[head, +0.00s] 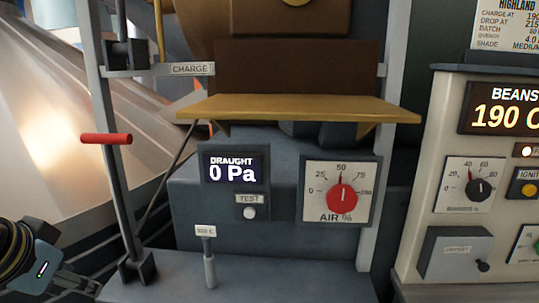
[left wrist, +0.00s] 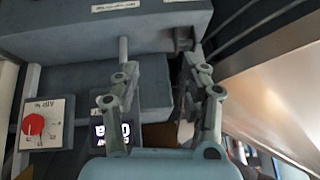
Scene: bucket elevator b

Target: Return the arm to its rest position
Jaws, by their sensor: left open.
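My left arm and gripper (head: 75,284) show at the lower left edge of the head view, below and left of the upright post with the red handle. The fingertips are small and partly cut off there. In the left wrist view the left gripper (left wrist: 160,66) has its two grey fingers spread apart with nothing held between them. Grey machine housing lies beyond the fingers. My right gripper is in neither view.
A lever with a red handle (head: 106,139) stands nearest the left arm. A draught display (head: 236,171) reads 0 Pa, beside a red air dial (head: 342,198). A short post (head: 209,268) rises in front. A brass shelf (head: 298,108) juts out above. A control panel (head: 452,150) stands right.

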